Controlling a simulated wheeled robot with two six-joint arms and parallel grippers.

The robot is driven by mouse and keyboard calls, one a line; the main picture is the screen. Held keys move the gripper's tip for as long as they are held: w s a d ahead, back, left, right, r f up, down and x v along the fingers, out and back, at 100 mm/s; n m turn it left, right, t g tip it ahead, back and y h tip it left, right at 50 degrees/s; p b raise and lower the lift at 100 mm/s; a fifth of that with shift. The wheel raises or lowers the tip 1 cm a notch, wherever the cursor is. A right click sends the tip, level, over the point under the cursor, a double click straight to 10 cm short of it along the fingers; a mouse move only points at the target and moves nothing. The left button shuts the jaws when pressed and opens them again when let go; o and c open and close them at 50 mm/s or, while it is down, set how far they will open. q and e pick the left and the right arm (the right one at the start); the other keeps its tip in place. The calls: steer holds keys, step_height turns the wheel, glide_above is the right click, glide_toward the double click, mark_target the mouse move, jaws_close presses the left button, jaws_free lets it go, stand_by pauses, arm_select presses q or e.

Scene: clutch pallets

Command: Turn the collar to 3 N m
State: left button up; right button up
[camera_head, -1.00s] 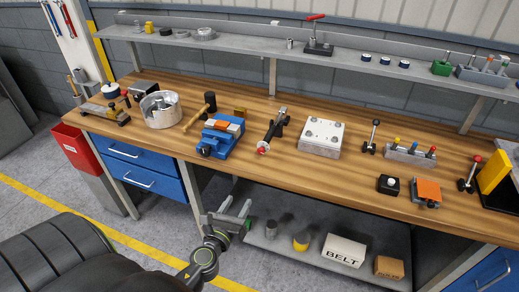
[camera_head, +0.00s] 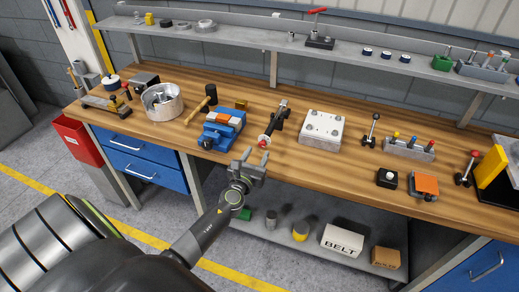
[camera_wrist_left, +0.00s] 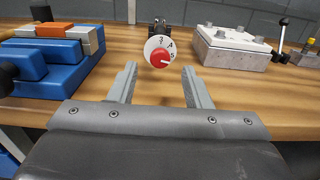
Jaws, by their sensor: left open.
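The collar (camera_wrist_left: 152,45) is a white numbered ring around a red end cap (camera_wrist_left: 159,58). It faces me in the left wrist view, with 3, 4 and 5 readable. A white mark on the cap points right, close to the 5. The collar is on the near end of a dark tool (camera_head: 276,122) lying front to back on the bench; its red end also shows in the head view (camera_head: 263,142). My left gripper (camera_head: 253,157) is open and empty at the bench's front edge. Its fingers (camera_wrist_left: 159,80) point at the collar, apart from it. My right gripper is not in view.
A blue vise (camera_head: 222,130) stands left of the tool and a pale metal block (camera_head: 321,130) right of it. A small lever stand (camera_head: 371,130) is farther right. The wooden bench (camera_head: 310,165) is bare in front of the block. A lower shelf (camera_head: 270,240) holds boxes and cans.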

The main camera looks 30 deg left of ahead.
mark_target(262, 146)
arm_select(q)
steer(key=shift+x, duration=1.55)
jaws_close()
